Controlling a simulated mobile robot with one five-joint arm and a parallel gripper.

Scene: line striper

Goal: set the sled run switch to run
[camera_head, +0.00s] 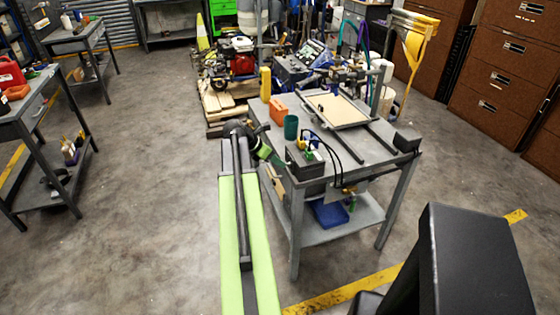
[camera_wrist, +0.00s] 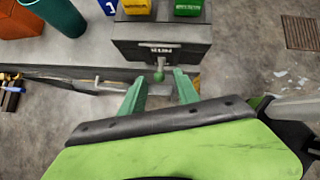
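In the wrist view, a dark grey control box (camera_wrist: 150,32) shows at top centre. A label on that face, hard to read, appears upside down beside the lever. My gripper (camera_wrist: 160,79) has two green fingers apart, one on each side of the knob, with gaps visible. Whether they touch it I cannot tell. In the head view, the control box (camera_head: 305,165) sits at the near table edge, with my gripper (camera_head: 276,161) just left of it.
The grey table (camera_head: 375,150) carries a dark green cup (camera_head: 291,127), an orange block (camera_head: 278,109) and a sled frame with a tan board (camera_head: 342,110). Yellow and green blocks sit on the box top. A blue bin (camera_head: 330,213) is on the lower shelf. Floor left of my arm is clear.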

